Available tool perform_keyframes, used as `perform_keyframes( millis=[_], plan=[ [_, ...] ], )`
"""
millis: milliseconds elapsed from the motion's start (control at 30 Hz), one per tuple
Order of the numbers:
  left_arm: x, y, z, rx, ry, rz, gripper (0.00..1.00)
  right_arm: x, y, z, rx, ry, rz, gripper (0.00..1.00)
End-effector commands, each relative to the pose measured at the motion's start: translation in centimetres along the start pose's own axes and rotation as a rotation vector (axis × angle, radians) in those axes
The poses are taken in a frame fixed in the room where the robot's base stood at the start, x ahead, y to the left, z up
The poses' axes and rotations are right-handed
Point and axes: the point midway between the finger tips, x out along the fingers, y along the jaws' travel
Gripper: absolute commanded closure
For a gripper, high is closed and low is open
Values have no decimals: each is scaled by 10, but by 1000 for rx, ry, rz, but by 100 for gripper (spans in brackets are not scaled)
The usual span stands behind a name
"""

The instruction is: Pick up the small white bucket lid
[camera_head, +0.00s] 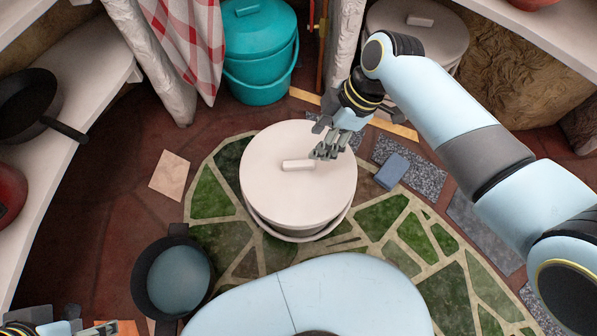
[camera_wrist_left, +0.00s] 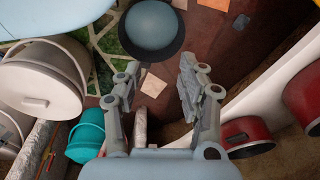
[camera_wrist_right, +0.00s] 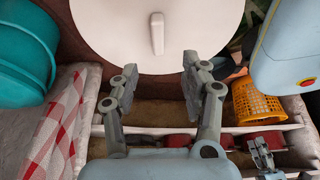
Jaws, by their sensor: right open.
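A white bucket with a round white lid (camera_head: 270,195) stands in the middle of the head view. A bar handle (camera_head: 298,165) sits on top of the lid; in the right wrist view the handle (camera_wrist_right: 157,33) lies ahead, between the lines of the fingers. My right gripper (camera_head: 326,152) is open and empty by the far right side of the handle, apparently just above the lid. It also shows in the right wrist view (camera_wrist_right: 157,75). My left gripper (camera_wrist_left: 158,72) is open and empty, far from the lid; part of it shows at the head view's bottom left corner.
A second white lidded bucket (camera_head: 450,40) stands behind my right arm. A teal lidded bucket (camera_head: 258,50) is at the back. A dark pot (camera_head: 145,290) stands near the front left. Shelves with a black pan (camera_head: 30,105) line the left. A blue block (camera_head: 392,170) lies right of the bucket.

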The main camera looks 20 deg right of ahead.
Motion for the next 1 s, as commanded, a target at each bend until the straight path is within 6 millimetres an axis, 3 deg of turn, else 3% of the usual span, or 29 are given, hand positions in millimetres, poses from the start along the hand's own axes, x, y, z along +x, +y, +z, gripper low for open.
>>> perform_keyframes(
  millis=[200, 567, 800, 1000],
  plan=[
    [-18, 7, -18, 1, 65, 17, 60, 40, -1, 2, 2, 0, -3, 54],
    [-47, 15, -36, 3, 141, 38, 60, 72, 0, 0, 3, -1, -4, 54],
    [-13, 16, -48, -6, 310, 29, 60, 92, 1, -1, 3, -2, -3, 54],
    [2, 16, -54, -8, 411, 22, 60, 102, 2, -2, 2, -2, 0, 54]
  ],
)
